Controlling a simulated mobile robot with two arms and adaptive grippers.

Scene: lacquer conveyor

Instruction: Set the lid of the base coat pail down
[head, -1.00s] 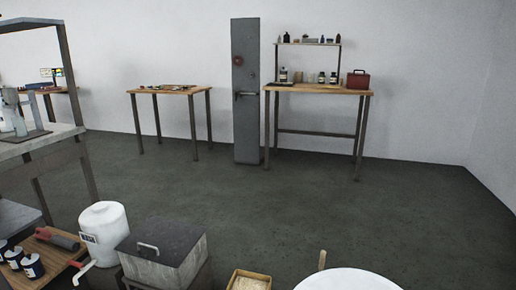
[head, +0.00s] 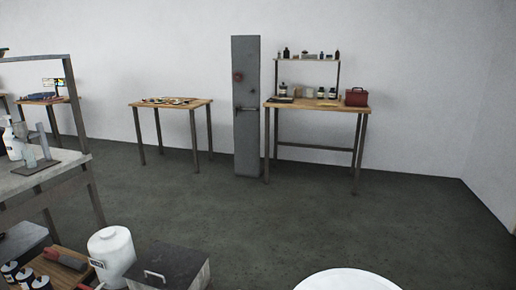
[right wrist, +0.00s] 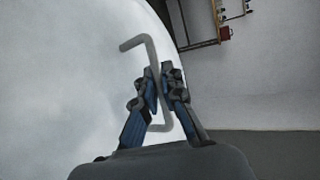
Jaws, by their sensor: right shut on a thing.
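A large white round lid (head: 348,281) shows at the bottom edge of the head view, right of centre, with its lower part cut off. In the right wrist view, the broad white lid surface (right wrist: 60,80) fills the left side. My right gripper (right wrist: 160,77) is shut on the lid's grey bent handle (right wrist: 133,43), with the bar running between the fingers. The right gripper does not show in the head view. My left gripper is in neither view. I cannot tell what lies under the lid.
A lidded grey bin (head: 168,265), a white container (head: 110,252) and a wooden tray (head: 70,270) with dark cans stand at lower left. A steel shelf (head: 60,165) is at left. Two wooden tables (head: 168,104) and a grey cabinet (head: 246,105) stand far back. The middle floor is open.

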